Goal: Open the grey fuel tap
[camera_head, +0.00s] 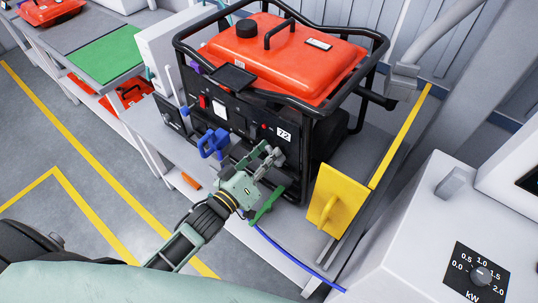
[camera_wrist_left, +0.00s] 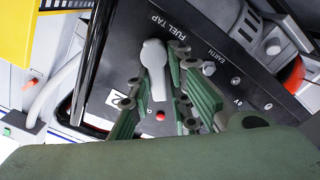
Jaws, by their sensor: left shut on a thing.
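The generator (camera_head: 290,75) has an orange-red tank and a black frame and stands on a grey bench. Its black front panel carries the label FUEL TAP in the left wrist view. The grey fuel tap (camera_wrist_left: 154,55) is a rounded lever below that label, with its lower end between my fingers. My left gripper (camera_wrist_left: 160,95) is shut on the tap, one green finger on each side. In the head view my left gripper (camera_head: 266,163) is against the lower right of the front panel, and the tap is hard to make out there. My right gripper is not in view.
A blue plug (camera_head: 213,142) sticks out of the panel left of my gripper. A yellow plate (camera_head: 334,199) stands right of the generator. A blue cable (camera_head: 288,256) runs to a white load box (camera_head: 425,235) with a kW dial. An orange-handled tool (camera_head: 190,180) lies left.

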